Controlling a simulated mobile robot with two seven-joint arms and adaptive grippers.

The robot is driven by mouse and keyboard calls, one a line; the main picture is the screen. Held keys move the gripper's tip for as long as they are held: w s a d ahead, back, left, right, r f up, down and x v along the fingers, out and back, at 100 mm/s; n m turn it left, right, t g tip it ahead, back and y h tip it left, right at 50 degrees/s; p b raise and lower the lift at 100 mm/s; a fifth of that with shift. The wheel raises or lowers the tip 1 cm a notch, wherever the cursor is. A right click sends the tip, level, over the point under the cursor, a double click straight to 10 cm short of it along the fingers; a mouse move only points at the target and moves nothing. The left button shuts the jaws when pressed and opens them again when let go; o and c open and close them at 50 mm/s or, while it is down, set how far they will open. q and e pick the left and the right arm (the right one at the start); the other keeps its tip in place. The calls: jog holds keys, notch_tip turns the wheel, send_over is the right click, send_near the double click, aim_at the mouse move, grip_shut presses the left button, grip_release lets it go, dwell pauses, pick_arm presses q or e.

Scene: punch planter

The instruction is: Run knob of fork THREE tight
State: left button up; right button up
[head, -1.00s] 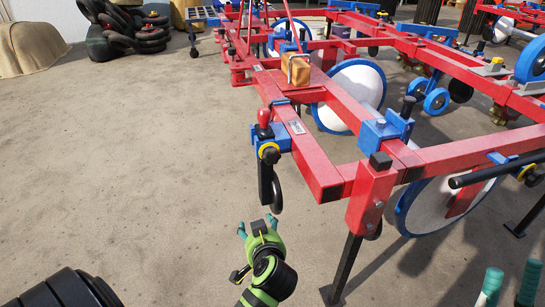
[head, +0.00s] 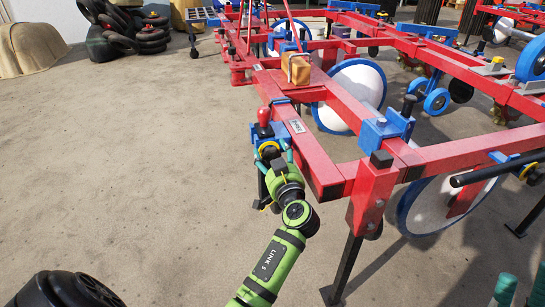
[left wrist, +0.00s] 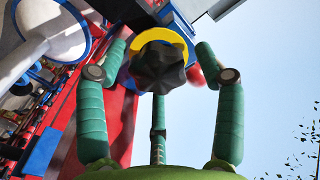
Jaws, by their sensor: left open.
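A black lobed knob (left wrist: 158,68) with a yellow ring (left wrist: 172,38) behind it fills the middle of the left wrist view. In the head view the yellow ring (head: 268,148) shows on a blue bracket (head: 257,132) at the near left corner of the red frame; the knob is mostly hidden by my gripper. My left gripper (head: 273,158) is open, with its green fingers spread around the knob. Gaps show between the fingers and the knob in the left wrist view. Of my right gripper (head: 521,288), only dark green finger parts show at the lower right.
The red frame bar (head: 315,160) runs close to the right of my left gripper. A red-topped handle (head: 264,116) stands above the bracket.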

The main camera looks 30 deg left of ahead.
pick_arm(q)
jog(key=shift+a, duration=0.1)
jog(key=c, duration=1.1)
jog(key=shift+w+r+m, duration=0.1)
jog(key=shift+r+m, duration=0.1)
jog(key=shift+m, duration=0.1)
jog(key=shift+c, duration=0.2)
